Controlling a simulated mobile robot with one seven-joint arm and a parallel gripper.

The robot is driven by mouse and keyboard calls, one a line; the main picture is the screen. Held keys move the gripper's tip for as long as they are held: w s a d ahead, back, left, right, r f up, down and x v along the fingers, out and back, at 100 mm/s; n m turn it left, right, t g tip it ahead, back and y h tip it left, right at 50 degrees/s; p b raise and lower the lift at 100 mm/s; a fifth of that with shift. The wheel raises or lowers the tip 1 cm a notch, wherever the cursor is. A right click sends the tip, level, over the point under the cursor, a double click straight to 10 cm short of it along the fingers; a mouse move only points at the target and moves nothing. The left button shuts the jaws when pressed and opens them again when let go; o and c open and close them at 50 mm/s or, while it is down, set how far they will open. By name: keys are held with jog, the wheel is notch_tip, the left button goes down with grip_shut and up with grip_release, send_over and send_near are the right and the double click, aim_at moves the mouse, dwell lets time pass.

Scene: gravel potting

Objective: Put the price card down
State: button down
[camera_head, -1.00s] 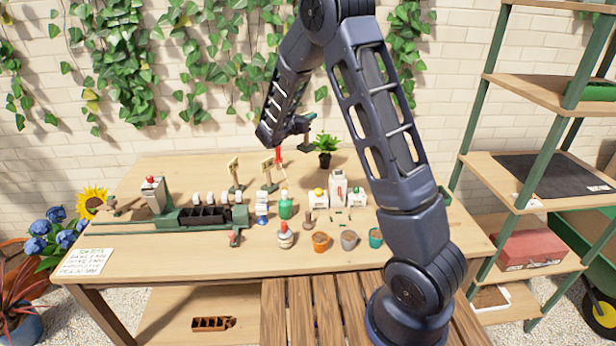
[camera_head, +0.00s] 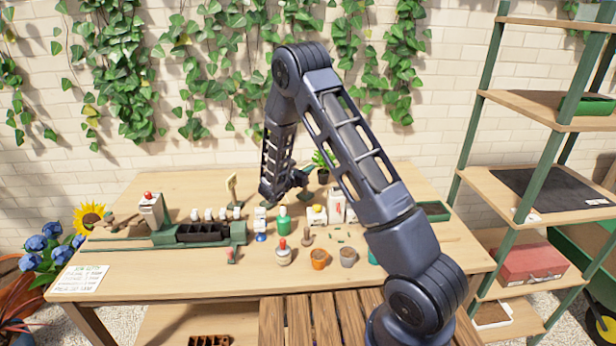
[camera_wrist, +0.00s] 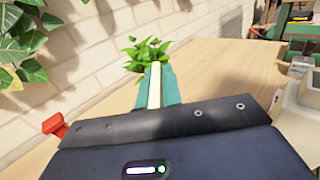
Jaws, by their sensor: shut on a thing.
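My gripper (camera_wrist: 156,88) is at the bottom of the wrist view, its teal fingers closed on a thin pale yellow strip (camera_wrist: 154,84), which looks like the price card seen edge-on. In the head view my gripper (camera_head: 300,181) is low over the back middle of the table (camera_head: 190,180), beside the potted plant (camera_head: 321,162). The held card cannot be made out there, and I cannot tell whether it touches the table.
The plant also shows beyond the fingers in the wrist view (camera_wrist: 146,52). A seedling tray (camera_head: 203,233) is left. The table's back left is clear.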

jog(key=shift+f, duration=1.6)
jog(key=c, duration=1.6)
grip_release()
jog(key=shift+o, duration=0.2)
jog(key=shift+s+a, duration=0.2)
jog(key=v, duration=0.7)
